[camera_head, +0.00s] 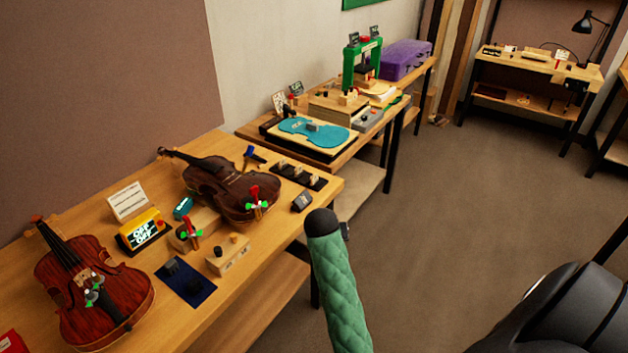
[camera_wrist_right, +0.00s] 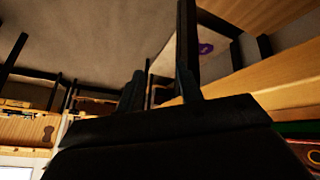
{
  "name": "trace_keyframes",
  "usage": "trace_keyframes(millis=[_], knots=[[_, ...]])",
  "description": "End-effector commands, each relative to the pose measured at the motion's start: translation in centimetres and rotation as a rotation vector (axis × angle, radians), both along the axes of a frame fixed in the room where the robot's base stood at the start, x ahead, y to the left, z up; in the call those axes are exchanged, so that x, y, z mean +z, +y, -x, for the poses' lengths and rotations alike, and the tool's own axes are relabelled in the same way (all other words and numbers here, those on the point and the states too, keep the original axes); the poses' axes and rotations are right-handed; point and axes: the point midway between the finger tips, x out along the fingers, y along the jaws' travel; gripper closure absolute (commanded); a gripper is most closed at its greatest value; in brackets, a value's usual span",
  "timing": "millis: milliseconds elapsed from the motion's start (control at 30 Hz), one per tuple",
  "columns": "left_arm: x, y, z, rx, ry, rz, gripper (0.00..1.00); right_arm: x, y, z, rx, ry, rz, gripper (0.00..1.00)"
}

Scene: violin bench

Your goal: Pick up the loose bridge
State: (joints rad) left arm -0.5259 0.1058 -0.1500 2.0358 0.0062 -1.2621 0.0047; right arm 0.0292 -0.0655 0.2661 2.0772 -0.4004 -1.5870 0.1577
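I cannot single out the loose bridge for certain. Several small pale pieces that look like bridges stand on a black strip (camera_head: 298,177) at the far right of the near bench. My left gripper is in neither view.
The near bench (camera_head: 262,262) also holds a blue mat (camera_head: 186,283), a yellow box (camera_head: 143,230), a wooden block (camera_head: 229,255) and a white card (camera_head: 127,202). The floor at right is clear.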

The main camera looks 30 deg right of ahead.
Motion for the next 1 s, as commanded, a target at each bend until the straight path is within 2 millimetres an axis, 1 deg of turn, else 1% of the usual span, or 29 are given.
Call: trace_keyframes(millis=[33,300,500,600,767,900,1000], knots=[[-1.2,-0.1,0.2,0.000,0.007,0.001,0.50,0.6,-0.8,-1.3,-0.038,-0.011,-0.005,0.64],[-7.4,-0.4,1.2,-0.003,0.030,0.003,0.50,3.3,-4.8,-6.9,-0.222,-0.046,-0.036,0.64],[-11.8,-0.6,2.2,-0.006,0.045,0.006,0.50,5.3,-6.6,-10.7,-0.340,-0.060,-0.078,0.64],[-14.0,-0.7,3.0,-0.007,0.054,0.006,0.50,6.3,-7.2,-12.6,-0.393,-0.065,-0.103,0.64],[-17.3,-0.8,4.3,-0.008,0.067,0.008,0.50,8.1,-7.4,-15.7,-0.465,-0.067,-0.148,0.64],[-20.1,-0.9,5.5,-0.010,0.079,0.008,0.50,9.7,-7.1,-18.4,-0.515,-0.063,-0.190,0.64],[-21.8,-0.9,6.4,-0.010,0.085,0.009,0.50,10.7,-6.6,-20.1,-0.541,-0.059,-0.216,0.64]])
